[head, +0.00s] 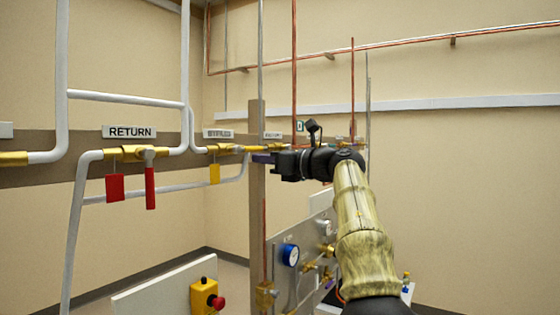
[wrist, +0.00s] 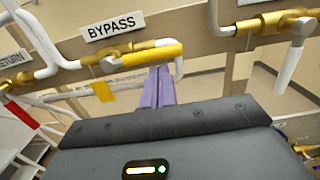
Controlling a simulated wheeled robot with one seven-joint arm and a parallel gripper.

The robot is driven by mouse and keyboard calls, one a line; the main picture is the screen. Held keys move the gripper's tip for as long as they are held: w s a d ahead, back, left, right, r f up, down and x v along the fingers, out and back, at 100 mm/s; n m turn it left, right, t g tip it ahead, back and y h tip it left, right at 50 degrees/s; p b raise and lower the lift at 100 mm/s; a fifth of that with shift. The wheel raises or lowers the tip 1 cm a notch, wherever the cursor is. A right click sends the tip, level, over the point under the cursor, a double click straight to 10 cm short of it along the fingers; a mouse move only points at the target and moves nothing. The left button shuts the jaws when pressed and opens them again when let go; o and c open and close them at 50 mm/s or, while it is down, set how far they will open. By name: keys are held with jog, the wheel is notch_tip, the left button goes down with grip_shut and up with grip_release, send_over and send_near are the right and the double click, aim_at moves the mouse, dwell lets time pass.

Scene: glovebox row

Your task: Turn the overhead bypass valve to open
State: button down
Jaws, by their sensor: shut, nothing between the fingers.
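The bypass valve is a brass body on a white pipe under a BYPASS sign (wrist: 113,25) in the wrist view. Its yellow lever (wrist: 150,55) lies roughly along the pipe, pointing right. A yellow tag (wrist: 104,91) hangs below the valve, and this tag (head: 214,173) also shows in the head view. My gripper (wrist: 158,70) has purple fingers pressed together, with nothing between them. The fingertips are at the lower edge of the lever's right half; I cannot tell whether they touch it. In the head view my gripper (head: 260,157) is just right of the bypass valve (head: 225,148).
Left of the bypass is the RETURN valve (head: 132,153) with a red lever (head: 150,188) hanging down and a red tag (head: 115,187). Another brass valve (wrist: 270,24) is at right in the wrist view. A brown post (head: 257,205) stands below my gripper. A gauge panel (head: 305,240) is lower right.

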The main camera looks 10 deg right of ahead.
jog(key=shift+r, duration=0.1)
dwell(0.5)
notch_tip(320, 180, down, 5)
jog(key=b, duration=0.5)
jog(key=b+v, duration=0.3)
jog(key=v, duration=0.7)
jog(key=shift+s+d+r, duration=0.3)
jog(key=shift+r, duration=0.2)
jog(key=shift+w, duration=0.1)
